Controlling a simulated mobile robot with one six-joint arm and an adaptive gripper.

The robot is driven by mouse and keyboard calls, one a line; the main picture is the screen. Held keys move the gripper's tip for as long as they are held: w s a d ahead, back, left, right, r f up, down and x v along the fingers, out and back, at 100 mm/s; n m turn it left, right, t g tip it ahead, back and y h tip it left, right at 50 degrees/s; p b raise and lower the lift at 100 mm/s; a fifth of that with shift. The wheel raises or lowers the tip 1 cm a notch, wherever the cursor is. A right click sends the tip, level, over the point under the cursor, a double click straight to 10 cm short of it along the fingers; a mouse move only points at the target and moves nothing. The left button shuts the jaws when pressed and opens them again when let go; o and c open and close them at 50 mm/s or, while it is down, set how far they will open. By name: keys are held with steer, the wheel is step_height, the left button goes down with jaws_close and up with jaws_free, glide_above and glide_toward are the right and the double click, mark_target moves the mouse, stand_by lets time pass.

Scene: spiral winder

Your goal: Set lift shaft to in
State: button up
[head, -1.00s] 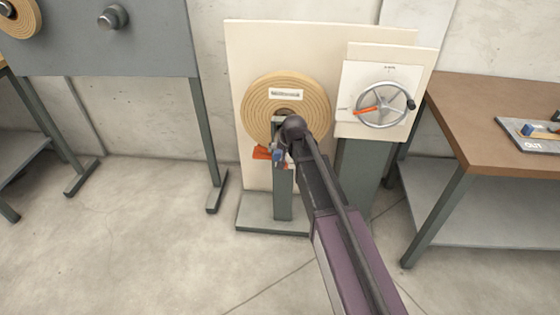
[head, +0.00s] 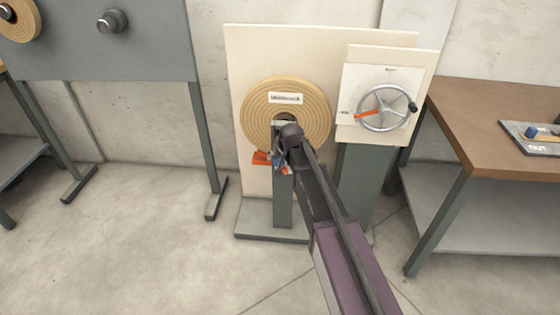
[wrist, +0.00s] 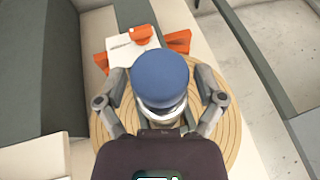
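A blue round knob (wrist: 160,78) with a pale collar stands between the fingers of my gripper (wrist: 162,85) in the wrist view. The fingers are spread on both sides of it, and I see no clear contact. An orange part (wrist: 142,35) on a white plate (wrist: 125,47) lies just beyond the knob. In the head view my gripper (head: 280,160) is low in front of the tan reel (head: 258,105), beside an orange piece (head: 261,158). No label naming the lift shaft is readable, so I cannot tell whether this knob belongs to it.
A spoked handwheel (head: 387,108) with an orange pointer is right of the reel. The brown table (head: 470,110) at the right bears a plate marked OUT (head: 540,149) with a blue part. A grey panel stand (head: 150,45) is at the left. Bare floor lies between the stands.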

steer(key=c, duration=0.8)
steer(key=w, duration=1.1)
steer(key=shift+w+d, duration=0.15)
steer(key=shift+w, duration=0.1)
steer(key=shift+r, duration=0.1)
steer(key=o, duration=1.3)
steer(key=shift+w, duration=0.15)
steer(key=shift+s, duration=0.25)
